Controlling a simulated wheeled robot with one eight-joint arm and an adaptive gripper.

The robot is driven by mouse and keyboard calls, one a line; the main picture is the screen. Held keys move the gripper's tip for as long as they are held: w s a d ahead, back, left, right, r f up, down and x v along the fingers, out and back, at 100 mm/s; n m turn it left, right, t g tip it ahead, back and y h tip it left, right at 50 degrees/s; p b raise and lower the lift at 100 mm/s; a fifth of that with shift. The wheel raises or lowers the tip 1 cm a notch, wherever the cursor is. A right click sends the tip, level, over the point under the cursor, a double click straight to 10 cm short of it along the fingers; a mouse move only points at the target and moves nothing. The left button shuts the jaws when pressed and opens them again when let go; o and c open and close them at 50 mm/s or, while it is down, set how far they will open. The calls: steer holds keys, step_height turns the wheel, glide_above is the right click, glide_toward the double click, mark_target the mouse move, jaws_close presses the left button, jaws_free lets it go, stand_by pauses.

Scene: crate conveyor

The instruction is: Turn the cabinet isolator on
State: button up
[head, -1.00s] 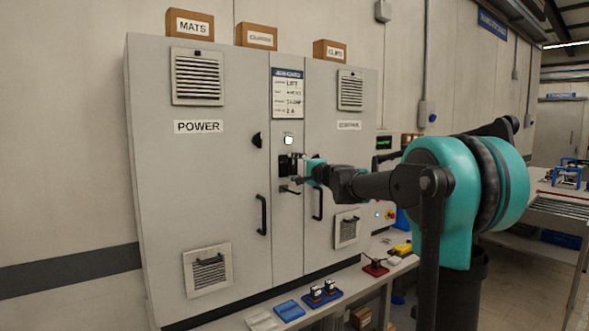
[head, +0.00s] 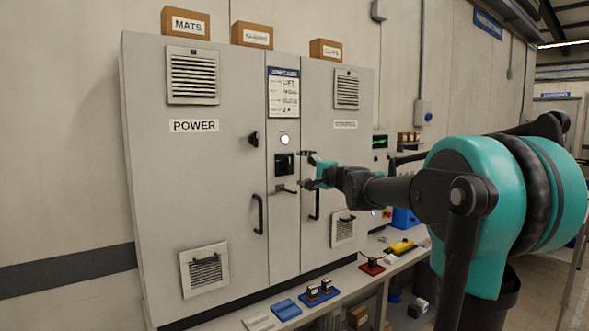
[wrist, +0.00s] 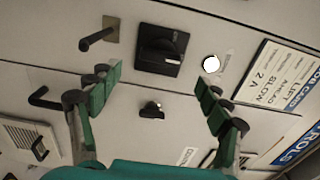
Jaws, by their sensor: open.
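The isolator (head: 284,164) is a black square switch with a handle, on the narrow middle panel of the grey cabinet (head: 225,200). It also shows in the wrist view (wrist: 160,50), top centre, with its handle lying roughly across that picture. A white lamp (head: 285,139) above it looks bright, and shows beside it in the wrist view (wrist: 210,63). My gripper (head: 306,168) is open and empty, just right of the isolator in the head view. In the wrist view its green fingertips (wrist: 155,85) are spread, with the isolator beyond the gap, apart from them.
A black lever (head: 287,190) sticks out below the isolator. A small black knob (head: 253,139) is on the left door. Door handles (head: 260,214) stand out either side. A bench (head: 340,280) with several small parts runs along the cabinet's foot.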

steer(key=v, duration=0.5)
stand_by(0.4)
steer(key=s+f+n+g+h, duration=0.1)
steer(key=s+f+n+g, duration=0.15)
steer(key=s+f, duration=0.45)
steer(key=s+a+f+n+g+h, duration=0.1)
steer(key=s+f+n+g, duration=0.2)
steer(key=f, duration=0.7)
steer(key=s+f+n+g+h, duration=0.1)
steer(key=s+f+n, duration=0.1)
steer(key=s+f, duration=0.55)
steer(key=s+d+f+n+g+h, duration=0.2)
steer(key=s+d+f, duration=0.4)
steer(key=s+f, duration=0.3)
steer(key=s+d+f+n+g+h, duration=0.1)
steer(key=s+d+f+g+h, duration=0.1)
steer(key=s+d+f+h, duration=0.3)
steer(key=s+d+f, duration=0.1)
steer(key=s+f, duration=0.2)
steer(key=f, duration=0.4)
steer(key=shift+s+d+f+n, duration=0.15)
steer(key=shift+s+f+n, duration=0.1)
steer(key=shift+s+n, duration=0.15)
